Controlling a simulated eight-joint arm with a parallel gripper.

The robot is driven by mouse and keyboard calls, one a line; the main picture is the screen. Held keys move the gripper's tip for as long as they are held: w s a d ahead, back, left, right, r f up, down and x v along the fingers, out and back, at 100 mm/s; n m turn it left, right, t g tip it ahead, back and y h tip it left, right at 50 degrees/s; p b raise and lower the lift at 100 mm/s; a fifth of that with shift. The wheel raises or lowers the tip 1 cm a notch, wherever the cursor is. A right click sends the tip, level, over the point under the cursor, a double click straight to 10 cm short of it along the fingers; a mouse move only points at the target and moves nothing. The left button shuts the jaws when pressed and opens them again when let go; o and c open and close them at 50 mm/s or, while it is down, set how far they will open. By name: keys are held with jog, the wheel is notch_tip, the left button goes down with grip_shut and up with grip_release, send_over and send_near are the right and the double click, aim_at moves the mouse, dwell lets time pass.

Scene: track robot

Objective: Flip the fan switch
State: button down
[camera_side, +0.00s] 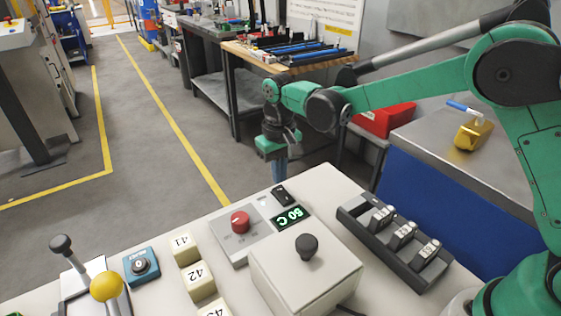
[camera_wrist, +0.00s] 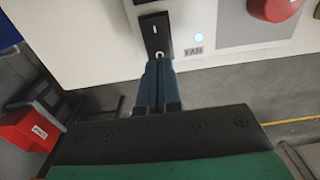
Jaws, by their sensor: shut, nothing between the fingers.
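The fan switch (camera_wrist: 155,35) is a small black rocker with white markings, and a label reading FAN is beside it in the wrist view. In the side view the black switch (camera_side: 284,195) sits at the far edge of the white console, above the green display. My gripper (camera_wrist: 158,62) is shut and empty, with its blue fingertips at the lower end of the switch in the wrist view. In the side view my gripper (camera_side: 280,180) points down just behind the switch. I cannot tell whether the fingertips touch it.
A red knob (camera_side: 240,221) and a green display (camera_side: 291,217) are near the switch. A box with a black joystick (camera_side: 306,246) stands in front. Several numbered blocks and a yellow-ball lever (camera_side: 107,286) are to the left.

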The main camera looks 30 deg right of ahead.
aim_at(281, 189)
jog(key=shift+f, duration=1.15)
dwell(0.8)
jog(key=shift+r, duration=3.55)
jog(key=shift+s+d+r, duration=0.15)
jog(key=shift+r, duration=0.1)
jog(key=s+d+r+t, duration=0.1)
jog(key=s+d+t, duration=0.2)
jog(key=s, duration=0.4)
jog(key=s+d+r+t, duration=0.2)
jog(key=s+d+t, duration=0.2)
jog(key=s, duration=0.3)
jog(key=shift+s, duration=0.15)
jog(key=c, duration=1.5)
grip_release()
jog(key=shift+d+r, duration=0.1)
